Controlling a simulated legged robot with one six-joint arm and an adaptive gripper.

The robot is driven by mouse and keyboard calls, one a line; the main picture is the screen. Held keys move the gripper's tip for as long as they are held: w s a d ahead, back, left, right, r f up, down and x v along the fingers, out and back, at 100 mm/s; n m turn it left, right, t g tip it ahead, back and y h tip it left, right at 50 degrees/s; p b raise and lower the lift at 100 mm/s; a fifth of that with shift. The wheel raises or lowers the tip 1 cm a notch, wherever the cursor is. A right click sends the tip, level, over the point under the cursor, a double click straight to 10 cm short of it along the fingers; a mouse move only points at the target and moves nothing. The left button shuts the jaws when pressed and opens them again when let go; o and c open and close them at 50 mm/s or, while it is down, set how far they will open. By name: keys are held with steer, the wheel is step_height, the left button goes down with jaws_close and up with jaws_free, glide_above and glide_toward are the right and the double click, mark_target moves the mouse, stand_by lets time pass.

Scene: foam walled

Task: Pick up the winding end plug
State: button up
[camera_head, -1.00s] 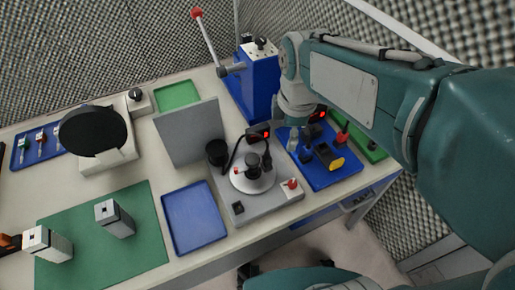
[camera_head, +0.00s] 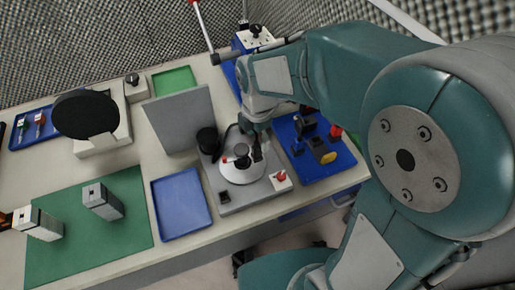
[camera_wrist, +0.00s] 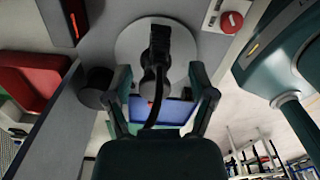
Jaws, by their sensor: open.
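A black plug-like part (camera_wrist: 160,42) with a curved black cable shows over the pale round disc in the wrist view; I take it for the winding end plug. In the head view, the white disc (camera_head: 240,172) sits on the grey machine base, with dark parts over it partly behind my gripper. My gripper (camera_wrist: 163,85) is open, its two fingers apart on either side of the cable. The plug-like part is ahead of the fingertips in the wrist view; contact cannot be told. My gripper also shows above the disc in the head view (camera_head: 256,142).
A grey upright panel (camera_head: 180,118) and a black cylinder (camera_head: 207,140) stand beside the disc. A red knob (camera_head: 281,176) is at the base's front right. A blue tray (camera_head: 342,170) with tools lies right; an empty blue tray (camera_head: 181,205) lies left.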

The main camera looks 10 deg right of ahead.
mark_target(255, 146)
step_height(255, 146, down, 3)
steer(key=shift+r, duration=0.1)
steer(key=shift+a+f, duration=0.1)
steer(key=shift+f, duration=0.2)
steer(key=shift+a, duration=0.25)
steer(key=shift+d, duration=0.2)
jaws_close()
